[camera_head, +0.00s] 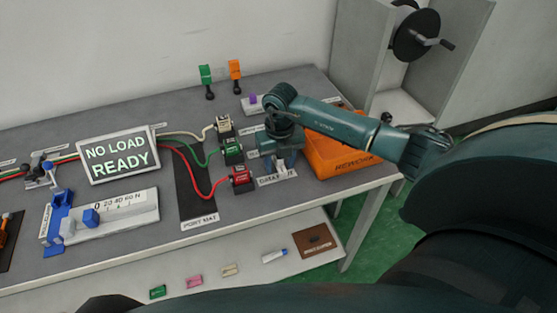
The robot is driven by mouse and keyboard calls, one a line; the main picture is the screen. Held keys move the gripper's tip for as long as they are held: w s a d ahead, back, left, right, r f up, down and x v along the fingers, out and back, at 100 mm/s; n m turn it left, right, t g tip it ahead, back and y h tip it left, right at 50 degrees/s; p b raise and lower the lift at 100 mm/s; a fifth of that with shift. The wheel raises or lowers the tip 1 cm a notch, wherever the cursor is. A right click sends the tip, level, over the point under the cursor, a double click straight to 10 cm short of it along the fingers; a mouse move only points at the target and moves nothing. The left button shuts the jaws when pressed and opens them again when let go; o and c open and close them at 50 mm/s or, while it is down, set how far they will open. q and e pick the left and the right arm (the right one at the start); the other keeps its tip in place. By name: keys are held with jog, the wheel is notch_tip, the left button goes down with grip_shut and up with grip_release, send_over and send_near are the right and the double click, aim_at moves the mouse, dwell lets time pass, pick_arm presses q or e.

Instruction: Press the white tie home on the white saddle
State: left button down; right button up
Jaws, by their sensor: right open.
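A small white piece (223,125) stands at the back end of the dark port mat, with a pale cable running into it from the left. I take it for the white saddle; the tie is too small to tell apart from it. My right gripper (281,169) points down over the table, to the right of and nearer than the white piece, apart from it. It is open, and nothing shows between its fingers. My left gripper is not in view.
A green block (232,152) and a red block (241,179) with cables stand in front of the white piece. An orange bin (335,158) is right of my gripper. A display (118,156) reading "NO LOAD READY" and a blue-and-white slide gauge (125,215) stand left.

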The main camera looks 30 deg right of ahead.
grip_shut()
dwell(0.3)
jog(key=shift+r, duration=0.1)
